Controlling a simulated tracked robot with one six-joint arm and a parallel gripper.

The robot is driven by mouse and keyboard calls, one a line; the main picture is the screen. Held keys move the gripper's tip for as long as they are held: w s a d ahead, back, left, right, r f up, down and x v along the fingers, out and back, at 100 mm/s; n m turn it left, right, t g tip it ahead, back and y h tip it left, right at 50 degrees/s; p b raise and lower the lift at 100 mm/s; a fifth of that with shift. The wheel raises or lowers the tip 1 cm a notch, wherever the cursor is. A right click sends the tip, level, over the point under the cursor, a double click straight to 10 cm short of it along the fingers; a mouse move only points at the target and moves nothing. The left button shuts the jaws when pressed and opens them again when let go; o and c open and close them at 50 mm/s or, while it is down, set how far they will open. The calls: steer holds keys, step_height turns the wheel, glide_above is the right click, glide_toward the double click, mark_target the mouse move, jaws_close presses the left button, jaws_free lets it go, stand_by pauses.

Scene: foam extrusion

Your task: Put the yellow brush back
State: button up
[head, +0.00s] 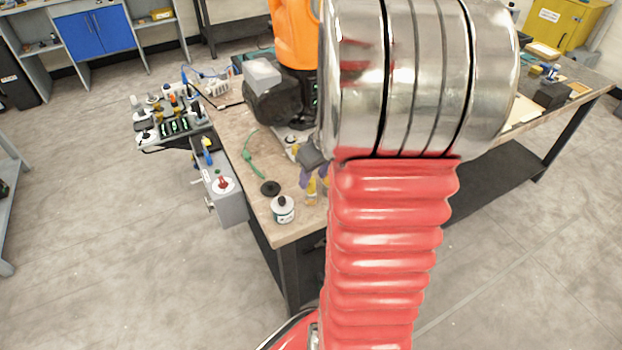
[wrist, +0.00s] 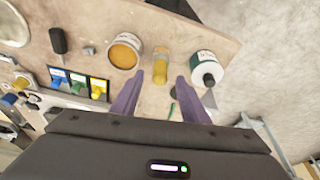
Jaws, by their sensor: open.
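A short yellow item (wrist: 160,70) with a paler end lies on the table in the wrist view, just beyond and between my fingertips. It may be the yellow brush, but its shape is too small to be sure. My gripper (wrist: 160,81) has its purple fingers apart, with nothing held between them. In the head view my gripper (head: 315,180) is low over the near end of the workbench, partly hidden by my arm. In the wrist view a row of blue, green and yellow slots (wrist: 98,89) lies to the left.
A round tin with yellow-orange contents (wrist: 125,51) is close to my left finger. A white bottle with a dark cap (wrist: 206,69) is close to the right finger; it also shows in the head view (head: 283,210). A grey box with a red button (head: 222,187) hangs beside the workbench (head: 236,125).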

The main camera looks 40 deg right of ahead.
steer(key=v, duration=1.1)
steer(key=shift+r, duration=0.15)
steer(key=s+a+r, duration=0.1)
steer(key=s+a, duration=0.1)
steer(key=a, duration=0.7)
steer(key=s+a+r+n+t, duration=0.1)
steer(key=s+a+r, duration=0.1)
steer(key=a, duration=0.8)
steer(key=s+a+r+t, duration=0.1)
steer(key=s+a+r, duration=0.1)
steer(key=a, duration=0.7)
steer(key=shift+a+r, duration=0.25)
steer(key=shift+a, duration=0.15)
